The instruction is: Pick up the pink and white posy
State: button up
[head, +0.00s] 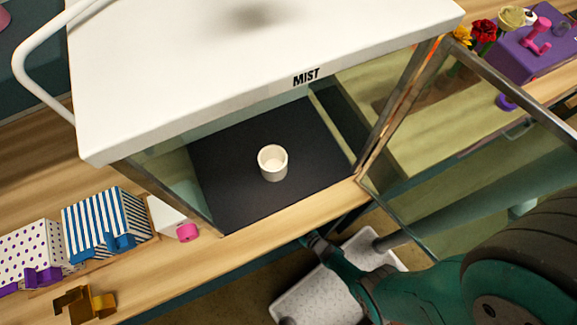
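I cannot make out a pink and white posy in the head view. Several flower heads show at the top right: an orange-yellow one (462,34), a red one (483,31) and a cream one (511,17). An empty-looking white cup (272,163) stands upright on the black floor of the cabinet marked MIST (270,75). My teal arm fills the lower right. I cannot make out my gripper's fingers.
The cabinet's framed glass door (470,150) stands open to the right. A dotted box (30,250), a blue striped box (105,220) and a gold item (84,303) sit at the left. A purple box (535,50) is at the top right. The wooden front edge is partly clear.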

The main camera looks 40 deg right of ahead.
grip_shut()
jog(key=shift+r, duration=0.15)
dwell(0.4)
jog(key=shift+r, duration=3.3)
jog(key=shift+w+a+r, duration=0.1)
jog(key=shift+w+r, duration=0.05)
jog(key=shift+w, duration=0.15)
jog(key=w+a, duration=0.3)
jog(key=w, duration=0.5)
jog(key=w+a, duration=0.4)
jog(key=w, duration=0.4)
notch_tip(320, 180, up, 7)
jog(key=shift+d, duration=0.15)
